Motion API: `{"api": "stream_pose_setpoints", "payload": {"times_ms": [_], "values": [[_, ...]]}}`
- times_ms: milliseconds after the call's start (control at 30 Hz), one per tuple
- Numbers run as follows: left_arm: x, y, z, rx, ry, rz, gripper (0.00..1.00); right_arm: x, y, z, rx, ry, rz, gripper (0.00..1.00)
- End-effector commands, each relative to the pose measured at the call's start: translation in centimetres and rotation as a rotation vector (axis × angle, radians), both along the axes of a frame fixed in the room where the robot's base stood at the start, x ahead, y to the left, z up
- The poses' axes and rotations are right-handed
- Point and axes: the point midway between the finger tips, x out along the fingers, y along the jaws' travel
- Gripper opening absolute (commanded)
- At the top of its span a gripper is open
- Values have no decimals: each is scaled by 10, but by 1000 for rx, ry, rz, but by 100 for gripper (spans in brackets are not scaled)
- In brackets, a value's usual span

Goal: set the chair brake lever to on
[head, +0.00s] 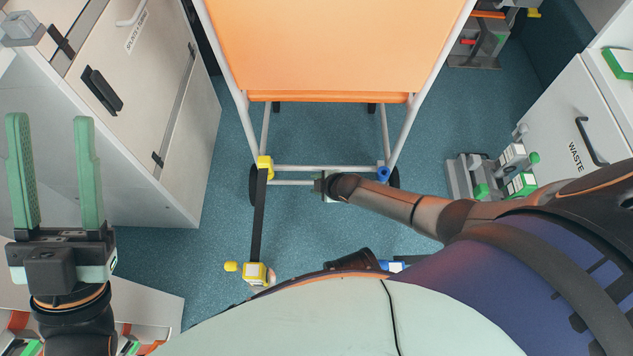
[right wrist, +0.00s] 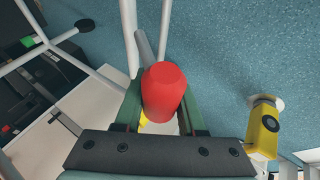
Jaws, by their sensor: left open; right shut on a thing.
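The chair (head: 335,45) has an orange back and a white tube frame with dark wheels. In the right wrist view a red knob (right wrist: 165,92) on a short grey lever (right wrist: 146,48) sits beside the white frame tubes. My right gripper (head: 322,184) is low at the chair's rear bar, its green fingers shut around the red knob. In the head view the knob is hidden by the gripper and wrist. No on or off mark shows at the lever. My left gripper (head: 50,122) is open and empty at the far left, away from the chair.
A black strap (head: 259,215) runs from a yellow hook (head: 264,162) on the frame to a yellow floor fitting (head: 255,273). A blue fitting (head: 383,174) is on the frame's right. Cabinets stand left (head: 150,110) and right (head: 570,115). Blue floor between is mostly clear.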

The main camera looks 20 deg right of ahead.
Motion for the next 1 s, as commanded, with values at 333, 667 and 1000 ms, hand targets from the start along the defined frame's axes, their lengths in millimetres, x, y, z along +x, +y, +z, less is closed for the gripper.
{"api": "stream_pose_setpoints", "payload": {"times_ms": [333,667,1000], "values": [[0,0,0,-1,0,-1,50,1,-2,0,-2,0,-3,0],[0,-1,-1,4,0,-3,50,1,-1,1,-1,-1,-1,70],[-1,-1,6,7,0,-6,50,-2,-2,7,-1,-2,0,70]]}}
